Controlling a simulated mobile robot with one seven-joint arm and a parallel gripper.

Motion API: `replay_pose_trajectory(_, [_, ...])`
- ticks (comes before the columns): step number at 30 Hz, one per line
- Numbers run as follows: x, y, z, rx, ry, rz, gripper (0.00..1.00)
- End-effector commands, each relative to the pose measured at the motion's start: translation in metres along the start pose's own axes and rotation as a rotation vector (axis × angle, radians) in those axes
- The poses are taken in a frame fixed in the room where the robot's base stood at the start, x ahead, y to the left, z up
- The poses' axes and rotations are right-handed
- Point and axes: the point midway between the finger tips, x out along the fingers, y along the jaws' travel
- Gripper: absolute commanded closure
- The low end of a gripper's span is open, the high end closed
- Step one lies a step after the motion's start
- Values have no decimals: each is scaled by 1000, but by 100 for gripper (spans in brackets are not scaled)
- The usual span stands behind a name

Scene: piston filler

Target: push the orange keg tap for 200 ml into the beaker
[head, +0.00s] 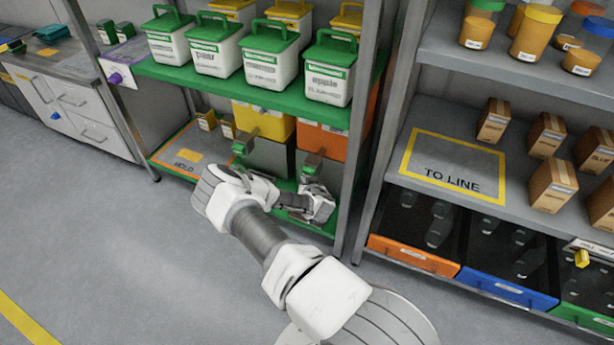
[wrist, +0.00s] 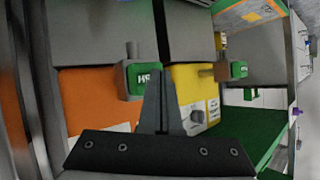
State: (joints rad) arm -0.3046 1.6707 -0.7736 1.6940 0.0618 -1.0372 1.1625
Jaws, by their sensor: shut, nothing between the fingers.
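The orange keg (head: 328,143) stands on the rack's lower level, right of a yellow keg (head: 250,117). Its tap (head: 313,163), with a green block, sticks out from its front. In the wrist view the orange keg (wrist: 90,103) is on the left and its tap (wrist: 138,80) is just left of my fingers. My gripper (wrist: 160,75) is shut and empty. In the head view my gripper (head: 308,186) is just below and in front of the orange keg's tap. I cannot tell whether it touches the tap. I cannot make out a beaker.
The yellow keg's tap (head: 242,144) is left of my gripper. Rack posts and the green upper shelf (head: 230,88), carrying several white tubs, frame the space. A TO LINE shelf (head: 420,185) stands to the right. The floor (head: 130,240) at left is clear.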

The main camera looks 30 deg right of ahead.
Motion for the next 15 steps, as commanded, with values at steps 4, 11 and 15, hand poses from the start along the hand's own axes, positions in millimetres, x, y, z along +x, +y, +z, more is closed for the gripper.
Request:
replay_pose_trajectory(4, [1, 1, -1, 0, 0, 0, 100])
replay_pose_trajectory(11, [3, 2, -2, 1, 0, 0, 100])
replay_pose_trajectory(15, [5, 3, -3, 1, 1, 0, 100])
